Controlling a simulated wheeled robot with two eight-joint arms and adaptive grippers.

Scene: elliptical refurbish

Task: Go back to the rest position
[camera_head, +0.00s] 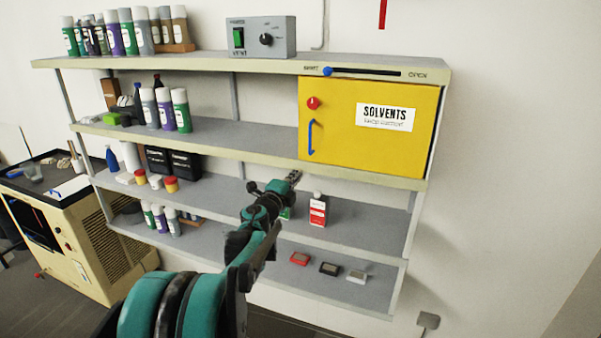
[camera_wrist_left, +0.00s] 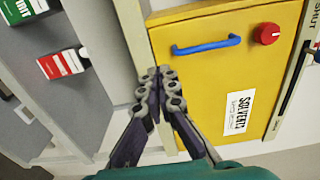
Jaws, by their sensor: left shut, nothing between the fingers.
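My left gripper (camera_head: 292,177) reaches up from the lower middle of the head view, in front of the shelf unit. It is shut and empty. In the left wrist view its fingers (camera_wrist_left: 160,75) are together, in front of the left edge of the yellow solvents cabinet (camera_wrist_left: 205,75). The cabinet (camera_head: 350,140) is closed, with a blue handle (camera_head: 311,137) and a red knob (camera_head: 313,103) on its door. My right gripper is in neither view.
Shelves (camera_head: 240,133) hold spray cans, bottles and small boxes. A red and white container (camera_head: 318,209) stands close right of the gripper. A grey vent box (camera_head: 261,37) sits on top. A cream machine (camera_head: 85,235) stands at left. The wall at right is mostly bare.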

